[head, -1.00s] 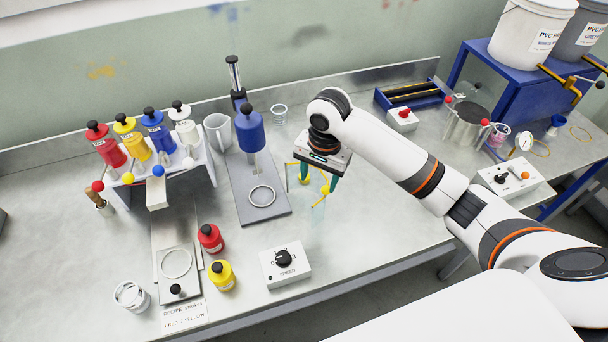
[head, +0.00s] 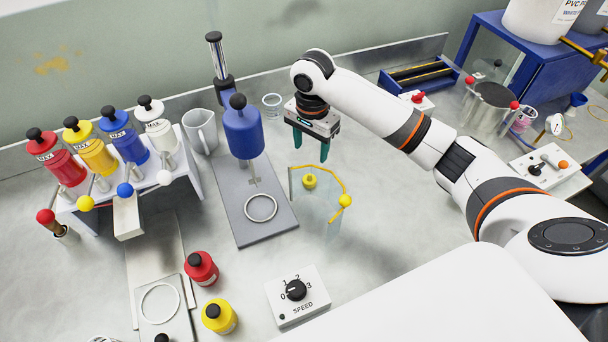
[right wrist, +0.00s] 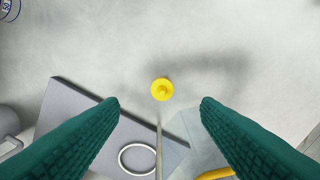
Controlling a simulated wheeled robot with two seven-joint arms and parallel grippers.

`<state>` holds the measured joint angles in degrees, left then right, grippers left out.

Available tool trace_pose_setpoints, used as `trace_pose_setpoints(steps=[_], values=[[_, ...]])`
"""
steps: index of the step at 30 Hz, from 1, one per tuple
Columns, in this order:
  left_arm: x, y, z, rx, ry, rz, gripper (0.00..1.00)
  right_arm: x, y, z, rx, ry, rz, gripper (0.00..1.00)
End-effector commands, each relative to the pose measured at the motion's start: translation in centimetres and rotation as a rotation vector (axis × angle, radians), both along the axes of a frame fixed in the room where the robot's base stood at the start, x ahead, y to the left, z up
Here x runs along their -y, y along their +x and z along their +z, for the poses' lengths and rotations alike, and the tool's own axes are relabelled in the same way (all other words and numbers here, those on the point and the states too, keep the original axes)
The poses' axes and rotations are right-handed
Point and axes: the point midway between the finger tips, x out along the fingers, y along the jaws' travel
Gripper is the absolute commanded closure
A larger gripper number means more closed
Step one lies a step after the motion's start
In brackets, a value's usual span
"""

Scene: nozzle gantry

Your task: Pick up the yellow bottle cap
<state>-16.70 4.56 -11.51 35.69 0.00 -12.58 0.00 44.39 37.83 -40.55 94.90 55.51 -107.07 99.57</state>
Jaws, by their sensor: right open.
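The yellow bottle cap (head: 309,181) is a small round disc with a raised knob. It lies on the grey bench beside a clear guard with a yellow edge (head: 326,170). In the right wrist view the cap (right wrist: 162,90) shows between and just beyond the two fingertips, not touched. My right gripper (head: 311,149) has teal fingers, is open and empty, and appears above the bench and behind the cap in the head view. In the right wrist view the open right gripper (right wrist: 160,103) frames the cap. My left gripper is not in view.
The clear guard with its yellow ball (head: 345,201) stands close to the cap. A speed box (head: 297,294) is in front. Bare bench lies right of the guard.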

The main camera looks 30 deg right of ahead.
Motion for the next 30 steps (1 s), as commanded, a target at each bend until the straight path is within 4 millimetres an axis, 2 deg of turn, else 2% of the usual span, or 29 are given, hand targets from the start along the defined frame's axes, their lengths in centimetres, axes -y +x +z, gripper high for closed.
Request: trace_pose_setpoints(steps=[6, 11, 14, 21, 25, 30], values=[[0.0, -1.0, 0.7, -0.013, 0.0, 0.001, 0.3, 0.0, -0.1, -3.7, -0.004, -0.002, 0.0, 0.42], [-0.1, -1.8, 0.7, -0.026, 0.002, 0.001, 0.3, 0.0, -0.1, -5.1, -0.002, 0.0, 0.001, 0.42], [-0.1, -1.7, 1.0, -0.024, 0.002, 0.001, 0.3, -0.1, -0.1, -5.8, -0.003, 0.0, 0.001, 0.42], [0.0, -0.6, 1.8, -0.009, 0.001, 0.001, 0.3, -0.5, 0.0, -9.3, -0.003, -0.001, 0.001, 0.42], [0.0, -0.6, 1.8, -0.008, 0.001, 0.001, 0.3, -0.5, 0.0, -10.3, -0.001, 0.0, 0.002, 0.42], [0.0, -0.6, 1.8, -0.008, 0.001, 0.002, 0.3, -0.5, 0.0, -10.5, 0.0, -0.001, 0.002, 0.42]])
